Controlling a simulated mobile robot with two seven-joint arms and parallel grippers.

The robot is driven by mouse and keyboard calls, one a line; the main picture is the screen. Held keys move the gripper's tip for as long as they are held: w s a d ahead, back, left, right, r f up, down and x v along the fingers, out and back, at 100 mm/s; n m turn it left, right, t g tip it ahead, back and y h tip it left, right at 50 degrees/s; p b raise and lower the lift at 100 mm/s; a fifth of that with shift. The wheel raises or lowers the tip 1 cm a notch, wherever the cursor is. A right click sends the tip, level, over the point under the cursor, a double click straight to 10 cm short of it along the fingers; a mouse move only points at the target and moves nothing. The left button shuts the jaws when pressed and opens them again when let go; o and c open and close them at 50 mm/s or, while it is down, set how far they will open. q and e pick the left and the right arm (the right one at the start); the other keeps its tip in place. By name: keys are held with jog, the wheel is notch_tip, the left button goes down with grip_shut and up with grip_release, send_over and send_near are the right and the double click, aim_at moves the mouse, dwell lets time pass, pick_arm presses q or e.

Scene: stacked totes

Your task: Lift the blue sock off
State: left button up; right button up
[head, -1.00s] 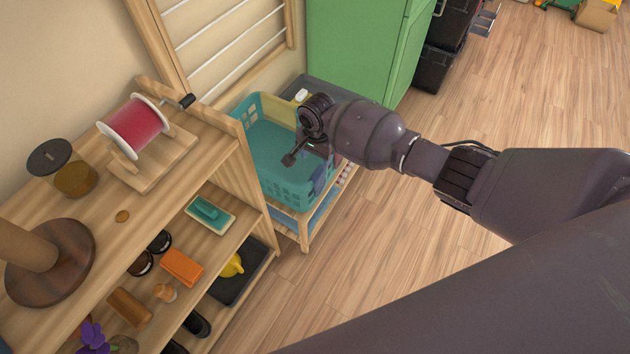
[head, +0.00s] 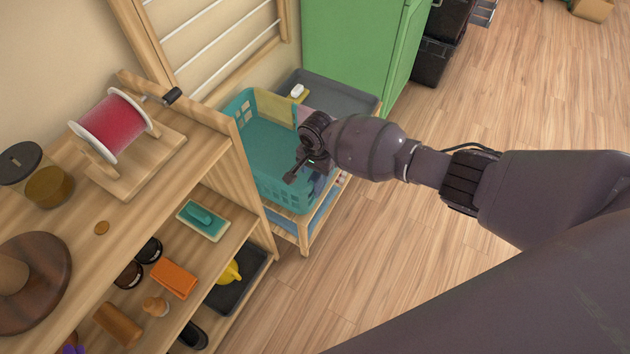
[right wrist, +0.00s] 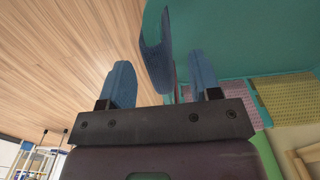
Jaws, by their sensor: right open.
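The blue sock (right wrist: 157,50) hangs over the rim of the teal basket (right wrist: 230,38) in the right wrist view. In the head view a small bluish part of it (head: 321,184) shows at the basket's right side (head: 262,150), mostly hidden by my gripper. My right gripper (right wrist: 161,82) is open, with one blue-padded finger on each side of the sock. I cannot tell whether either finger touches it. In the head view the right gripper (head: 304,170) is at the basket's right rim. My left gripper is not in view.
A yellow cloth (head: 275,107) and a pinkish cloth (right wrist: 223,98) hang on the basket's rim. The basket stands on a wooden rack beside a grey surface with a white item (head: 297,90). A wooden shelf (head: 205,160) stands left, a green cabinet (head: 350,45) behind. Open floor lies right.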

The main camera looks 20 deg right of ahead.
jog(key=shift+s+f, duration=0.2)
jog(key=shift+f, duration=1.05)
jog(key=shift+f+b, duration=0.25)
jog(key=shift+b, duration=0.1)
jog(key=shift+w+r, duration=0.2)
jog(key=c, duration=1)
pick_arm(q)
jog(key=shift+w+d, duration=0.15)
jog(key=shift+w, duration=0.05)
pick_arm(e)
jog(key=shift+r, duration=0.1)
